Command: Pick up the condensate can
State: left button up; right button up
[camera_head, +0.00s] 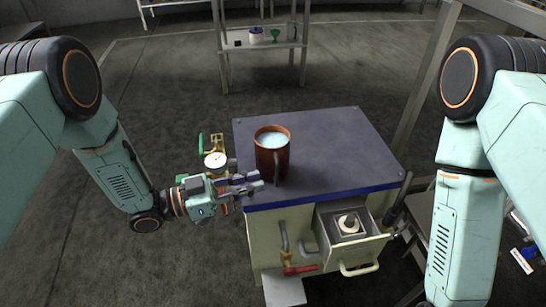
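The condensate can (267,162) looks like a reddish-brown mug with pale bluish liquid inside. It stands upright on the dark top of the cabinet (335,150), near its left front edge. Its handle faces me. My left gripper (257,183) is at the cabinet's left front edge, just left of and below the handle. Its fingers look slightly apart, with nothing seen between them. Whether a fingertip touches the can is unclear. My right arm runs down out of the bottom of the picture, and its gripper is out of view.
A round gauge (215,160) with brass fittings stands left of the cabinet, close to my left gripper. An open drawer (355,255) holding a pale fitting juts from the front. A red-handled valve (298,270) sits beside it. The cabinet top right of the can is clear.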

aim_at(278, 186)
pick_arm(q)
jog(key=shift+x, duration=0.85)
jog(key=x, duration=0.1)
jog(key=b+x, duration=0.1)
jog(key=x, duration=0.1)
jog(key=b+x, duration=0.1)
jog(key=x, duration=0.1)
jog(key=shift+f, duration=0.3)
jog(key=shift+w, duration=0.15)
grip_shut()
jog(key=shift+r, duration=0.1)
